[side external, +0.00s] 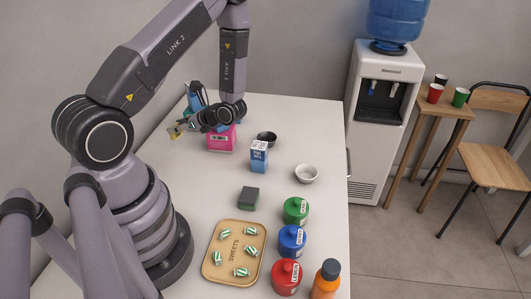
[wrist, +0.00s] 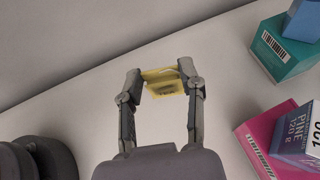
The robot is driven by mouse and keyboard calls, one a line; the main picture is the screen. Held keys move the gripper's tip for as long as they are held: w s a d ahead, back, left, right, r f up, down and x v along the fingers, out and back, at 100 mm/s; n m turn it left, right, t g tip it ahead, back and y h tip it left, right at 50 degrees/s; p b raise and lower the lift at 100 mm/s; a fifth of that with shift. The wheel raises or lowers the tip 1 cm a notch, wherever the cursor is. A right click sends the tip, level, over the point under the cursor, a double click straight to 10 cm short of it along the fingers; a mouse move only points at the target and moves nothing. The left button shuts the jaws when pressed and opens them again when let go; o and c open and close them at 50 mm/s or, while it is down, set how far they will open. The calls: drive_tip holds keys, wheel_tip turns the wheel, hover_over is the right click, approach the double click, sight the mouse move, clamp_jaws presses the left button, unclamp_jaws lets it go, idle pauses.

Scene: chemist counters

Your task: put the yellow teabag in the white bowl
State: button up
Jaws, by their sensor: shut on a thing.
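The yellow teabag (wrist: 160,82) is between the two fingertips of my gripper (wrist: 161,88) in the wrist view, and the fingers are shut on it. In the side view my gripper (side external: 180,127) is near the far left edge of the counter, with the yellow teabag (side external: 174,133) at its tip. I cannot tell exactly how high it is above the counter. The white bowl (side external: 306,173) sits upright on the right part of the counter, well away from my gripper. It looks empty and is not in the wrist view.
A pink box (side external: 221,141), a black bowl (side external: 267,138) and a blue-white carton (side external: 259,156) stand between my gripper and the white bowl. A dark sponge-like block (side external: 248,197), coloured jars (side external: 292,240), a sweets tray (side external: 211,266) and an orange bottle (side external: 325,281) are nearer.

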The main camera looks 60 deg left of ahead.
wheel_tip(320, 180, up, 7)
drive_tip(key=m+t+h, duration=0.1)
drive_tip(key=m+t, duration=1.5)
hover_over(307, 169)
drive_tip(key=s+d, duration=0.3)
wheel_tip(307, 169, down, 4)
drive_tip(key=shift+n, duration=0.3)
drive_tip(key=shift+w+a+f, duration=0.1)
drive_tip(key=shift+f, duration=2.9)
drive_tip(key=shift+w+a+f, duration=0.1)
drive_tip(key=shift+f, duration=2.9)
drive_tip(key=o, duration=0.7)
drive_tip(key=shift+s, duration=0.1)
drive_tip(key=shift+o, duration=0.2)
